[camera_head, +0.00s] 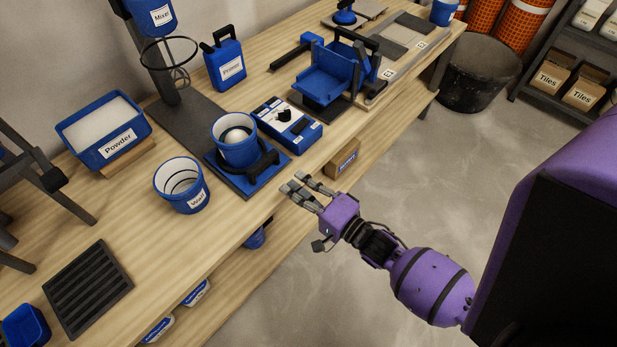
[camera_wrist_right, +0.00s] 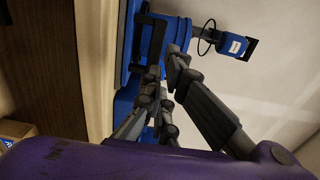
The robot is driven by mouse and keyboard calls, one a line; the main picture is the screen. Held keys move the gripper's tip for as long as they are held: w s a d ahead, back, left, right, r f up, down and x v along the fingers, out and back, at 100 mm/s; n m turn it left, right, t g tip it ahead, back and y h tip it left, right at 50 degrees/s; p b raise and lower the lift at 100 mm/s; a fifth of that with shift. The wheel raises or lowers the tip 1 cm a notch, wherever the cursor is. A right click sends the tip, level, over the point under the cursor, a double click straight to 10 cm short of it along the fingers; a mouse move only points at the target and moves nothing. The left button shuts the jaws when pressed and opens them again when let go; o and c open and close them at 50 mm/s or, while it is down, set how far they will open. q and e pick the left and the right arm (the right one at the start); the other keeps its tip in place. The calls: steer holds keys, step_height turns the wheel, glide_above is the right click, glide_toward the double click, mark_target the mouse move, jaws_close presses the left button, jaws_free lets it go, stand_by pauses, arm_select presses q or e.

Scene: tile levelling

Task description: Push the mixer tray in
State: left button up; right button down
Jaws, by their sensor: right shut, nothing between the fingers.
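The blue mixer tray (camera_head: 245,187) lies at the front edge of the wooden workbench, at the foot of the mixer stand. It has a black handle (camera_head: 265,165) and carries a blue bucket (camera_head: 236,150) with something pale and round inside. My right gripper (camera_head: 293,187) is shut and empty, just in front of the tray at the bench edge. In the right wrist view, the gripper fingers (camera_wrist_right: 168,95) point toward the black handle (camera_wrist_right: 152,40) and blue tray parts. Whether they touch cannot be told. My left gripper is not in view.
The mixer (camera_head: 152,15) stands above and behind the tray. A powder bin (camera_head: 103,130) stands farther left. Floor in front of the bench is clear.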

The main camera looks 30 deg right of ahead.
mark_target(228, 135)
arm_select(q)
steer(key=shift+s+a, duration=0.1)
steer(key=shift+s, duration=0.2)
arm_select(e)
steer(key=x, duration=0.7)
steer(key=shift+w+a, duration=0.1)
steer(key=shift+w, duration=0.15)
